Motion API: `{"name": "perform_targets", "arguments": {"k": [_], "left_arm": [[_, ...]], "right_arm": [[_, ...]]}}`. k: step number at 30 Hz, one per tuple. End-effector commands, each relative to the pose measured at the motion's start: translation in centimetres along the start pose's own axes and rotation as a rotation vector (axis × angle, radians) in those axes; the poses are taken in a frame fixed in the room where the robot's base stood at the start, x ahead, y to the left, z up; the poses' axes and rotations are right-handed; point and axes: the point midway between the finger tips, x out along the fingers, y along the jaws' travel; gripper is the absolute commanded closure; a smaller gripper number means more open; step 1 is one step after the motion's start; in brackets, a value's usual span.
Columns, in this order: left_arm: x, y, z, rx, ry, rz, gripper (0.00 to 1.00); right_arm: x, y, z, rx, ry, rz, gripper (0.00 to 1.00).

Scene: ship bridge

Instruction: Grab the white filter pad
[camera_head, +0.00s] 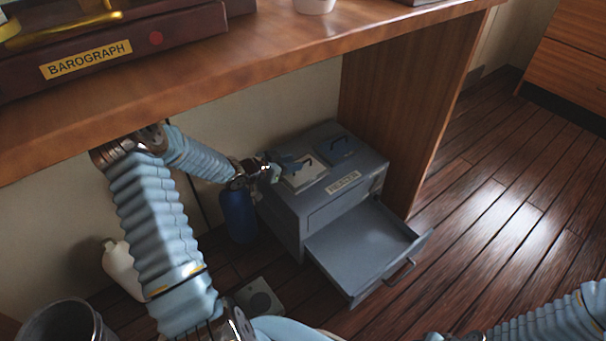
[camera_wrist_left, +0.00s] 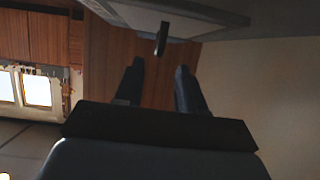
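A pale, whitish panel (camera_head: 306,177) with a small dark handle lies on top of a grey cabinet (camera_head: 325,205); it looks like the white filter pad. In the left wrist view the pale panel (camera_wrist_left: 165,18) is at the top, with its dark handle (camera_wrist_left: 162,40) just beyond the fingertips. My left gripper (camera_head: 284,166) is over the cabinet top, at the panel's left side. The left wrist view shows its two fingers (camera_wrist_left: 159,72) apart with nothing between them. My right arm shows only at the lower right; its gripper is out of view.
The cabinet's drawer (camera_head: 365,245) is pulled out and looks empty. A blue cylinder (camera_head: 238,216) stands left of the cabinet. The wooden desk (camera_head: 250,62) overhangs my left arm. A bucket (camera_head: 62,322) is at lower left.

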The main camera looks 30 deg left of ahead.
Motion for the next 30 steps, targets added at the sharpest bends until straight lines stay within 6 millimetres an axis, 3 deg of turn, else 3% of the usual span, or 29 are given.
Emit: {"name": "perform_targets", "arguments": {"k": [12, 20, 27, 30], "left_arm": [[5.2, 0.4, 0.8, 0.0, 0.001, 0.002, 0.61], [5.5, 0.4, 0.7, 0.0, 0.0, 0.0, 0.61], [5.4, 0.4, 0.7, 0.0, 0.0, 0.0, 0.98], [5.4, 0.4, 0.7, 0.0, 0.0, 0.0, 1.0]], "right_arm": [[0.9, 0.2, 0.1, -0.001, -0.003, -0.002, 0.57], [0.9, 0.2, 0.1, -0.001, -0.003, -0.003, 0.57], [0.9, 0.2, 0.1, -0.001, -0.003, -0.002, 0.57], [0.9, 0.2, 0.1, -0.001, -0.003, -0.002, 0.57]]}}
